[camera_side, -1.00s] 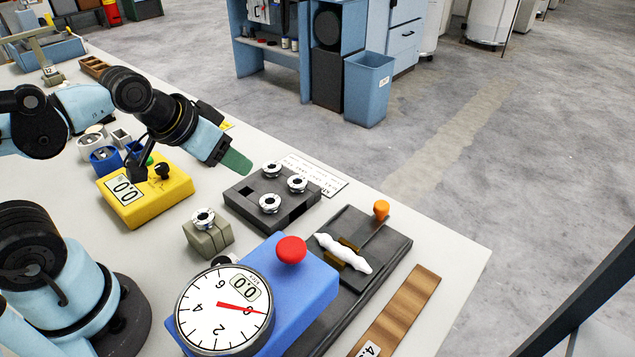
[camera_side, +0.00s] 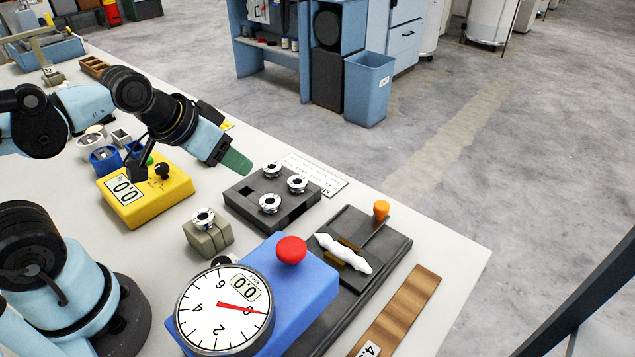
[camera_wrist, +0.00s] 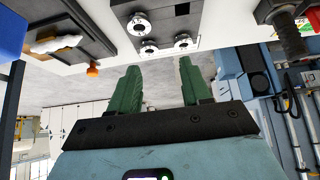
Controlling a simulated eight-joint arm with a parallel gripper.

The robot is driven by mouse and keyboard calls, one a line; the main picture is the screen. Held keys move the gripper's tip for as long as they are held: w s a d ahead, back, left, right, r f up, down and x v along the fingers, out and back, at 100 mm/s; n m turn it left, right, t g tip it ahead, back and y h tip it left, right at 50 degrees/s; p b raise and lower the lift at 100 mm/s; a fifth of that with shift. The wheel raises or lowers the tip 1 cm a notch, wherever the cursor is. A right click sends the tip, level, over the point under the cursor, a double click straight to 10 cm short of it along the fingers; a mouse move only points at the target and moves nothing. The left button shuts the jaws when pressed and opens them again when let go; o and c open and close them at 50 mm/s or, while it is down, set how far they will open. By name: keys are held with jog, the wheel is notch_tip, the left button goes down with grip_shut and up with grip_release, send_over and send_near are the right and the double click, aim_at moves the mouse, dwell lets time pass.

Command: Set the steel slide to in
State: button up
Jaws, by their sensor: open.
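A dark flat base (camera_side: 398,248) lies near the right edge of the table, partly behind the blue gauge unit. A grey slide plate with an orange knob (camera_side: 381,210) lies on its far end; I take this as the steel slide. I cannot tell whether it is in or out. The knob also shows in the wrist view (camera_wrist: 92,70). A white tuft (camera_side: 343,252) lies across a brass-coloured part on the base. My gripper (camera_side: 236,162) hangs left of the slide, apart from it. In the wrist view its green fingers (camera_wrist: 158,72) are spread and empty.
A dark block with several metal spools (camera_side: 297,184) stands between my gripper and the slide. The blue gauge unit (camera_side: 320,284) with a red knob (camera_side: 291,250) stands in front. A yellow meter box (camera_side: 150,197) is at left. A wooden strip (camera_side: 405,305) lies at right.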

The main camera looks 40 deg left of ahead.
jog(key=shift+o, duration=0.8)
jog(key=w+d+r+m+g, duration=0.4)
jog(key=w+d+r+m, duration=0.15)
jog(key=w+d, duration=0.35)
jog(key=m+g, duration=0.3)
jog(key=m, duration=0.1)
send_over(382, 204)
notch_tip(382, 204, down, 3)
jog(key=shift+n, duration=0.25)
notch_tip(382, 204, down, 12)
jog(key=shift+r, duration=0.15)
